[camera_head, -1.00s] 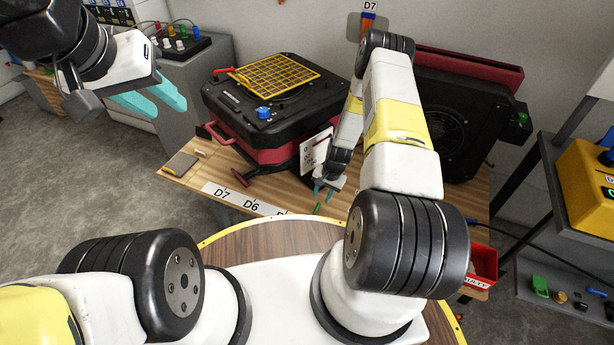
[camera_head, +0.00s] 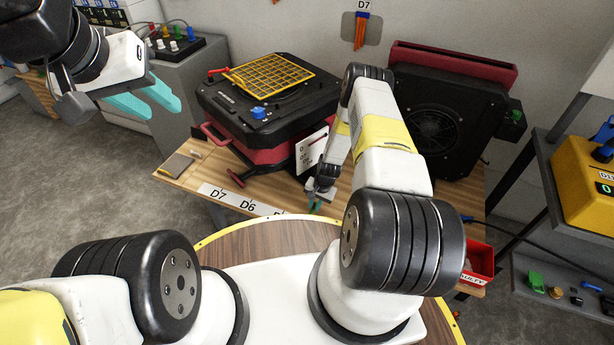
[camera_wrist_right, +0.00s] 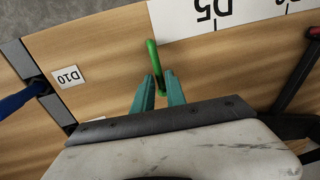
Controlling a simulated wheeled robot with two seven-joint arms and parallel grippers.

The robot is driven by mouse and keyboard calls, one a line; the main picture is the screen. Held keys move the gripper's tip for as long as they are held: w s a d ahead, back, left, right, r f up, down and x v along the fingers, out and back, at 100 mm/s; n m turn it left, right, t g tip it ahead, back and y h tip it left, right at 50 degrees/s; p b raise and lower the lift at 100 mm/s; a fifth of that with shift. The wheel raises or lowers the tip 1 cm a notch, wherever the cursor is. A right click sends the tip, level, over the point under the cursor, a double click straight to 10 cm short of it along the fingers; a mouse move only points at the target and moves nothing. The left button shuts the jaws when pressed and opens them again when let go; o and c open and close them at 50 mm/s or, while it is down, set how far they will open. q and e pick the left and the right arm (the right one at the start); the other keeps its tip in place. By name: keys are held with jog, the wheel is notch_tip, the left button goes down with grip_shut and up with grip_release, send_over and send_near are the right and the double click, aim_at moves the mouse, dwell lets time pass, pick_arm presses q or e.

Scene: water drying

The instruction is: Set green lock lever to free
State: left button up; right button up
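The green lever (camera_wrist_right: 153,52) is a slim rounded bar above the wooden table, beside the D5 label, in the right wrist view. Its upper part sticks out beyond my fingertips, and its lower part runs down between them. My right gripper (camera_wrist_right: 159,82) has its two teal fingers apart, one on each side of the lever; firm contact does not show. In the head view my right gripper (camera_head: 314,204) is low at the table's front edge and covers most of the lever. My left gripper (camera_head: 150,97) is open and empty at the upper left, far from the table.
A black and red machine with a yellow grid (camera_head: 268,80) stands on the wooden table (camera_head: 190,180). A black fan unit (camera_head: 440,115) stands behind my right arm. A red bin (camera_head: 478,262) hangs at the table's right end.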

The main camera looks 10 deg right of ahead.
grip_shut()
dwell(1.1)
